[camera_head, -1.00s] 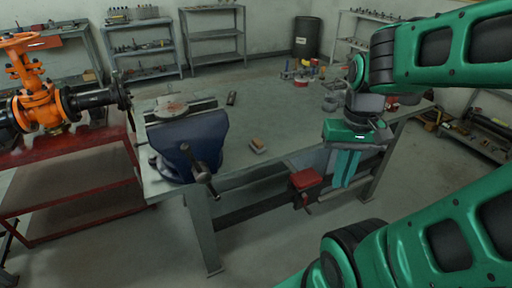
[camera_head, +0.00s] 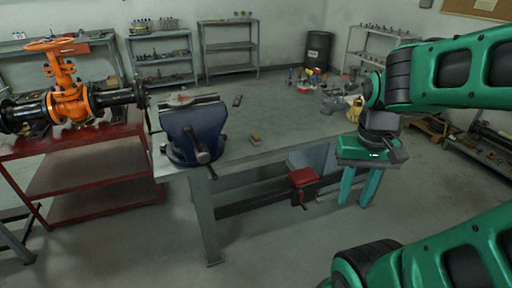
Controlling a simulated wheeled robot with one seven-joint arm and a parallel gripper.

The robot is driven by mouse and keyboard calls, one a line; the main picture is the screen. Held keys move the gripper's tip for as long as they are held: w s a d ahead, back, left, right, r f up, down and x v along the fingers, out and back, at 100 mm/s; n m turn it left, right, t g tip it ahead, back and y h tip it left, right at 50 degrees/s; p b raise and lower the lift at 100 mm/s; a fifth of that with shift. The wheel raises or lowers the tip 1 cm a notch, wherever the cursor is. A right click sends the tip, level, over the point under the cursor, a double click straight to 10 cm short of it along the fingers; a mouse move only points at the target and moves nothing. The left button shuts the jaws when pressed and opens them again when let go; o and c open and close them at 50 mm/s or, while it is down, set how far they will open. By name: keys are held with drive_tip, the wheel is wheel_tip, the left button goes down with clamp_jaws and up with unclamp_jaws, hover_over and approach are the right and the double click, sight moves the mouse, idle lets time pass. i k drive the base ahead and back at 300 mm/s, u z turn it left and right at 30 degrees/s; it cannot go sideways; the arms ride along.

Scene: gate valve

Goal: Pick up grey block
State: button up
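A small dark grey block (camera_head: 238,100) lies on the workbench (camera_head: 285,118), behind and right of the blue vise. A second small block (camera_head: 255,139), brownish on top, lies near the bench's front edge, right of the vise. I cannot tell for sure which one is the grey block. My gripper (camera_head: 357,204) points down at the right, in front of the bench's right part in the picture. Its two teal fingers are apart with nothing between them. It is well away from both small blocks.
The blue vise (camera_head: 195,130) stands at the bench's left front corner, its handle sticking out forward. Several small items and a yellow object (camera_head: 355,112) are at the bench's right. A red cart (camera_head: 85,145) carries an orange valve (camera_head: 68,95) at left. The floor in front is clear.

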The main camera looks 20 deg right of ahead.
sight(255, 140)
drive_tip(key=u, duration=0.4)
drive_tip(key=i, duration=1.15)
drive_tip(key=z, duration=0.05)
